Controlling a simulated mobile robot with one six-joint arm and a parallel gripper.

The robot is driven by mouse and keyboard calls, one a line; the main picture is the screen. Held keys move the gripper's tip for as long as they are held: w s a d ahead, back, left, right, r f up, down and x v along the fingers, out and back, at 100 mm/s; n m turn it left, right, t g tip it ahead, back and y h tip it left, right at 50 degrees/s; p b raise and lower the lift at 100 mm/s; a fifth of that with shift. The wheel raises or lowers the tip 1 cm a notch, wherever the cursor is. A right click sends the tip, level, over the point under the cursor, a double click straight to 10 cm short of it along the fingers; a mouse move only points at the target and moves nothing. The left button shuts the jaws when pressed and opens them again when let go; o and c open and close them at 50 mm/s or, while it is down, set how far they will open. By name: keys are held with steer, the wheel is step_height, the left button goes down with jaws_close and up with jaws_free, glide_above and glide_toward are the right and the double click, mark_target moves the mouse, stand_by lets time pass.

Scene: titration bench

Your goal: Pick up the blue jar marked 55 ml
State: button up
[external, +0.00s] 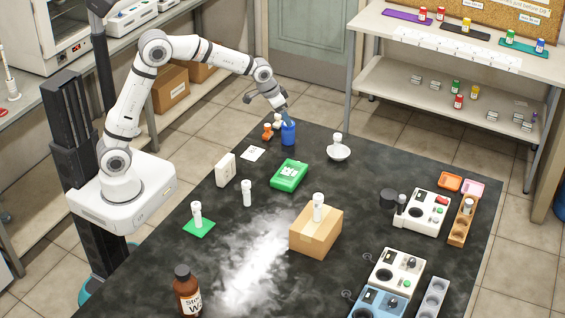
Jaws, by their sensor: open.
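A blue jar-like container (289,134) stands upright near the far edge of the black table (345,215). No 55 ml mark can be read on it at this size. My gripper (287,116) points down at the top of this blue container, with its jaws open. I cannot tell whether the fingertips touch its rim or reach inside it. Another small blue-and-white jar (540,46) stands on the upper shelf at the far right, well away from my gripper; its label is also too small to read.
A green box (289,175), cardboard box (315,232) and white dish (338,151) stand nearer or rightward. A white smear (252,265) covers the front.

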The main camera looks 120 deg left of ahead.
mark_target(290, 130)
steer(key=shift+a+f, duration=0.3)
steer(key=shift+f, duration=0.15)
steer(key=p+x, duration=0.1)
steer(key=x, duration=0.6)
steer(key=shift+d, duration=0.15)
steer(key=c, duration=1.1)
